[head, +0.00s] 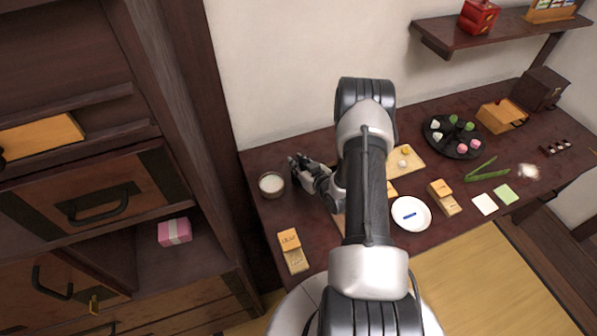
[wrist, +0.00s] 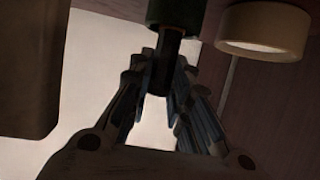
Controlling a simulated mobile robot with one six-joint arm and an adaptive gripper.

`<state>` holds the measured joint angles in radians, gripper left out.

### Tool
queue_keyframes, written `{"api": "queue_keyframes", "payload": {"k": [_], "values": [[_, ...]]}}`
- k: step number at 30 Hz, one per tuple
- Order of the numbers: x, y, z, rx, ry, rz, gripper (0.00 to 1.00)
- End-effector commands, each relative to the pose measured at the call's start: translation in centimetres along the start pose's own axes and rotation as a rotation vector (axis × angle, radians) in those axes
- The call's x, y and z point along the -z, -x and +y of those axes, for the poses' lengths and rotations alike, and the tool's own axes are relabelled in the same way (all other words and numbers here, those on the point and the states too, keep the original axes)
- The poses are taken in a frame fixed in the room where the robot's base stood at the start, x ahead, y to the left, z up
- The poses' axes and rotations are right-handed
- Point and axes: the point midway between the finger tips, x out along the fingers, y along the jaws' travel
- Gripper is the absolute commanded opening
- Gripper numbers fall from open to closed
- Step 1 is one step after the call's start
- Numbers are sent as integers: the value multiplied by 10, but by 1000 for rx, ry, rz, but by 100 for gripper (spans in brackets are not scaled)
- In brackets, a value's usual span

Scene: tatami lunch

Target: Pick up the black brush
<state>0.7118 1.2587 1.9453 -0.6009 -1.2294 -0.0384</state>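My gripper (head: 296,164) is low over the left end of the dark table, close to the wall and just right of a round bowl (head: 271,184). In the wrist view my gripper (wrist: 165,65) has its fingers drawn in on both sides of a black, rod-like thing with a dark green top, which I take to be the black brush (wrist: 166,50). The fingers appear to touch its sides. Its upper end runs out of the picture. In the head view I cannot make it out. The bowl also shows in the wrist view (wrist: 262,30), at the upper right, apart from my fingers.
On the table are an orange-and-tan box (head: 290,245), a white plate (head: 398,215) with a blue item, a black platter of sweets (head: 434,139) and small cards (head: 484,204). A wooden cabinet (head: 95,190) stands at left. A shelf (head: 460,38) hangs at upper right.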

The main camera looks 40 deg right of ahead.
Motion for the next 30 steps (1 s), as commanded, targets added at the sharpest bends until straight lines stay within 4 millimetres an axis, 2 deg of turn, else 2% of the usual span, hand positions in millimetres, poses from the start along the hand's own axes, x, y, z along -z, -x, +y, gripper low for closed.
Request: {"api": "queue_keyframes", "payload": {"k": [6,17,23,30], "values": [[0,0,0,0,0,0,0],[4,2,0,0,0,1,0],[26,10,0,-1,1,2,0],[77,31,1,-1,3,4,0]]}}
